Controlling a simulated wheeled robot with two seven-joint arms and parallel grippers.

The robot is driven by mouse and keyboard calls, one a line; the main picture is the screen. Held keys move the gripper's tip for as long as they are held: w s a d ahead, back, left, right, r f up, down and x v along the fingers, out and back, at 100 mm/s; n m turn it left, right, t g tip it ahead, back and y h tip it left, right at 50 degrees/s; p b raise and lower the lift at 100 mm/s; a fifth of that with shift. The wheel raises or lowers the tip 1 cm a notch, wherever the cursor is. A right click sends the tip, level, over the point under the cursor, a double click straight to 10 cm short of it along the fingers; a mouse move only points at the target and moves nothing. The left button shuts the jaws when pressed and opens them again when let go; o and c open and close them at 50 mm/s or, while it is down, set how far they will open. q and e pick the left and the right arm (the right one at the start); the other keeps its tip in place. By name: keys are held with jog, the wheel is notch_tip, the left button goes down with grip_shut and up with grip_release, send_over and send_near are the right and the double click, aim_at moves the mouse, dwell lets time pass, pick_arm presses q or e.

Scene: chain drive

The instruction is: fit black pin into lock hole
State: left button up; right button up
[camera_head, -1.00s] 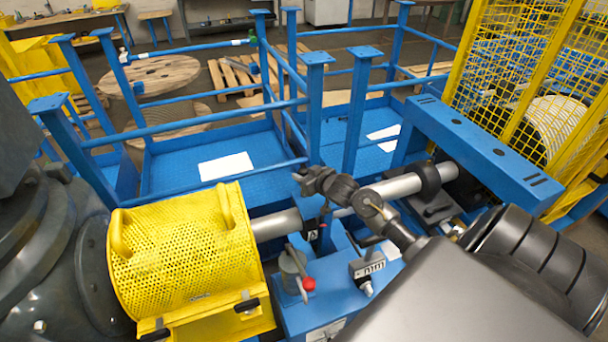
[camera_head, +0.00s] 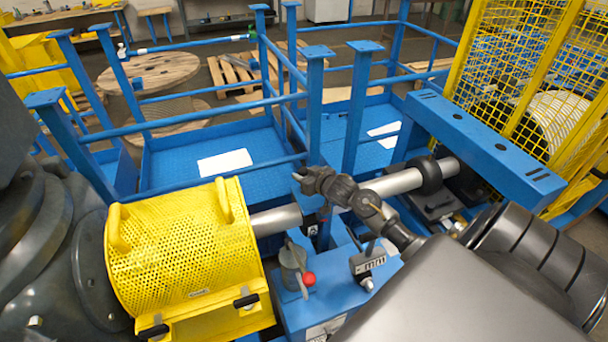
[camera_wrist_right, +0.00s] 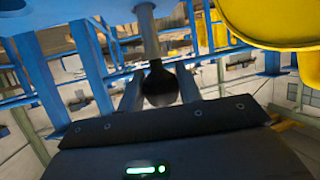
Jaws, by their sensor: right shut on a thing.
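My right gripper (camera_head: 308,180) reaches in from the lower right and is above the blue machine bed, in front of the grey shaft. In the right wrist view its two fingers stand either side of a rounded black thing (camera_wrist_right: 160,86), which looks like the head of the black pin, and the jaws are shut on it. The pin's far end is hidden. I cannot make out the lock hole in either view. My left gripper is not in view.
A yellow perforated guard (camera_head: 185,250) stands at left, with the grey shaft (camera_head: 275,220) coming out of it. A red-knobbed lever (camera_head: 308,279) and a small labelled block (camera_head: 367,262) are below the gripper. A blue beam (camera_head: 485,150) is at right, with blue railings behind.

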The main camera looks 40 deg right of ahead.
jog(key=shift+f+b, duration=1.3)
jog(key=shift+f, duration=0.85)
jog(key=o, duration=1.1)
jog(key=shift+o, duration=0.2)
jog(key=shift+s, duration=0.1)
jog(key=b+v, duration=0.1)
jog(key=v, duration=0.9)
jog(key=shift+s+r+b, duration=0.2)
jog(key=shift+s+b, duration=0.1)
jog(key=shift+d, duration=0.1)
